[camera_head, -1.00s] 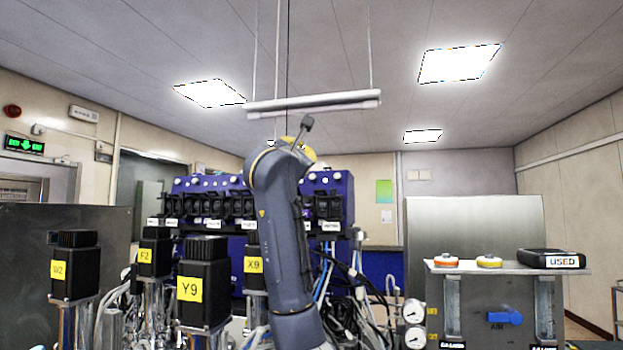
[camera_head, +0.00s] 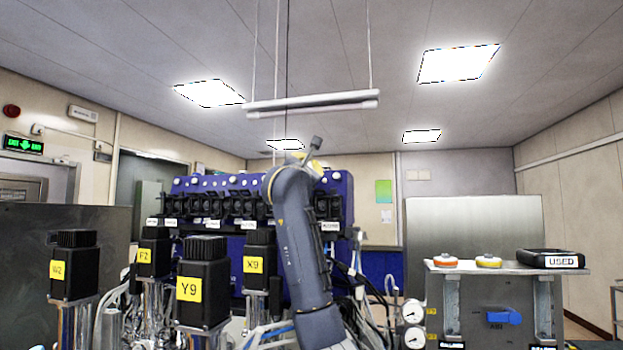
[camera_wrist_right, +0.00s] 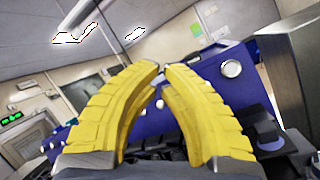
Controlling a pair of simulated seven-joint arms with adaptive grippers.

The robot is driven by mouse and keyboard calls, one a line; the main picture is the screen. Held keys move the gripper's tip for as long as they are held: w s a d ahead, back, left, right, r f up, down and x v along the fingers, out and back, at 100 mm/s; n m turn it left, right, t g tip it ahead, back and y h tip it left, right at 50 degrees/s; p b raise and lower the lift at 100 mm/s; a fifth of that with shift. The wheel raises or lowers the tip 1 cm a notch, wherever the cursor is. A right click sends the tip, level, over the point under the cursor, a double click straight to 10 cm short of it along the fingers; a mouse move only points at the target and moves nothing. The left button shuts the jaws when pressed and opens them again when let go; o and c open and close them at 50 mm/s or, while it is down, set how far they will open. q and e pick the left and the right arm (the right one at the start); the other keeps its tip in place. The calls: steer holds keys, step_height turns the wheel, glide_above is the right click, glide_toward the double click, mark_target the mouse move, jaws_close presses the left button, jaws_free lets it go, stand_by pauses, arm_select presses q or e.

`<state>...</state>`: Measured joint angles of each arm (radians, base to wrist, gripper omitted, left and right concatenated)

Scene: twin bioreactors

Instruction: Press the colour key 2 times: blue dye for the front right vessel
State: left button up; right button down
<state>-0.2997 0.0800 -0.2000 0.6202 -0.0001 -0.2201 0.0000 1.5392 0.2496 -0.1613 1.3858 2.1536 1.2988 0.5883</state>
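My right gripper (camera_head: 312,163) is mostly hidden behind my own right arm in the head view, in front of the blue pump bank (camera_head: 345,190). In the right wrist view its two yellow fingers (camera_wrist_right: 163,76) converge with their tips almost together and nothing between them. Beyond the tips are the blue housing and a round pale button (camera_wrist_right: 231,68), apart from the fingers. No key's colour can be made out. Black vessel motors labelled W2 (camera_head: 75,255), FZ (camera_head: 155,240), Y9 (camera_head: 203,260) and X9 (camera_head: 260,245) stand at the left. My left gripper is not in view.
A grey panel with gauges and a blue valve handle (camera_head: 504,317) stands at the right. Its top shelf carries a red-and-white disc (camera_head: 445,262), a yellow disc (camera_head: 488,261) and a black USED tray (camera_head: 552,251). Tubes and cables crowd the area below the pumps.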

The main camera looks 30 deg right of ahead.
steer(key=shift+w+d, duration=0.2)
steer(key=shift+w+d+f, duration=0.1)
steer(key=shift+f, duration=0.05)
stand_by(1.5)
steer(key=shift+w+d, duration=0.2)
steer(key=shift+w+d+f, duration=0.2)
steer(key=shift+w+d, duration=0.2)
steer(key=shift+d, duration=0.1)
stand_by(1.3)
steer(key=shift+s+a, duration=0.1)
steer(key=shift+s+a+r, duration=0.25)
steer(key=shift+s+a, duration=0.35)
steer(key=shift+a, duration=0.1)
stand_by(0.4)
steer(key=shift+s+a+r, duration=0.25)
steer(key=shift+s+a, duration=0.3)
steer(key=shift+a, duration=0.05)
steer(key=shift+s+a+r, duration=0.2)
steer(key=shift+s+a, duration=0.3)
steer(key=shift+a, duration=0.1)
steer(key=shift+s+a+r, duration=0.25)
steer(key=shift+s+a, duration=0.3)
steer(key=shift+a, duration=0.05)
steer(key=shift+d, duration=0.1)
